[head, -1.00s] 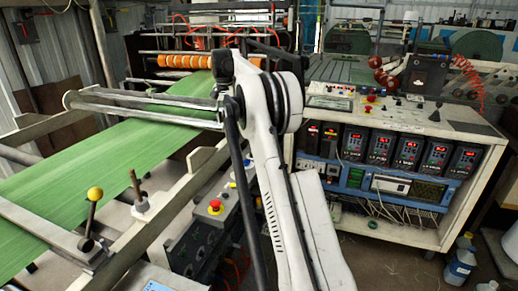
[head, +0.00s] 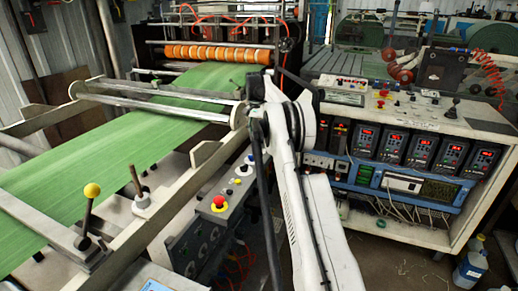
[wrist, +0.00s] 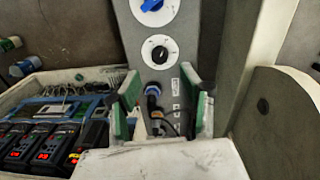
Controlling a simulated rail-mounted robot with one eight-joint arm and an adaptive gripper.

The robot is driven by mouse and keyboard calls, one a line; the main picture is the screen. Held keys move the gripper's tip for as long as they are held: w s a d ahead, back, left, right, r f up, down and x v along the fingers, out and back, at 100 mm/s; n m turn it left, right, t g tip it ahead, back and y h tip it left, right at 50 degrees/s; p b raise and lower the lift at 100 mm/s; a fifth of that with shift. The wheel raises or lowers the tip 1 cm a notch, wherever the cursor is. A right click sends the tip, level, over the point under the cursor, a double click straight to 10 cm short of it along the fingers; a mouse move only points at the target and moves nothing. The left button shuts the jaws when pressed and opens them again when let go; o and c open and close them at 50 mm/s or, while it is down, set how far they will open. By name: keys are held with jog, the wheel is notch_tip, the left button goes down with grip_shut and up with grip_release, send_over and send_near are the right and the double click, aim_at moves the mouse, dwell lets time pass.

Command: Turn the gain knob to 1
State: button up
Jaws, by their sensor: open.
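A grey control panel (wrist: 132,40) runs down the middle of the wrist view. It bears a black knob on a white dial (wrist: 158,50) and a blue knob (wrist: 152,5) above it, cut by the top edge. I cannot read their labels, so I cannot tell which is the gain knob. My gripper (wrist: 160,80) is open and empty, its green-padded fingers either side of the panel's lower part, below the black knob in the picture. A blue-ringed connector with a cable (wrist: 153,92) shows between the fingers. My gripper is hidden in the head view.
In the head view, a grey box with a red stop button (head: 218,203) stands beside the green web (head: 120,145). A yellow-topped lever (head: 92,190) rises nearby. A console (head: 420,118) with several red-lit controllers stands right. A pale rounded frame (wrist: 285,115) is close right in the wrist view.

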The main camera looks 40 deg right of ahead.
aim_at(259, 148)
notch_tip(259, 148, down, 7)
jog(key=shift+s+d+b, duration=0.1)
jog(key=shift+s+b, duration=0.05)
jog(key=shift+b, duration=0.2)
grip_shut()
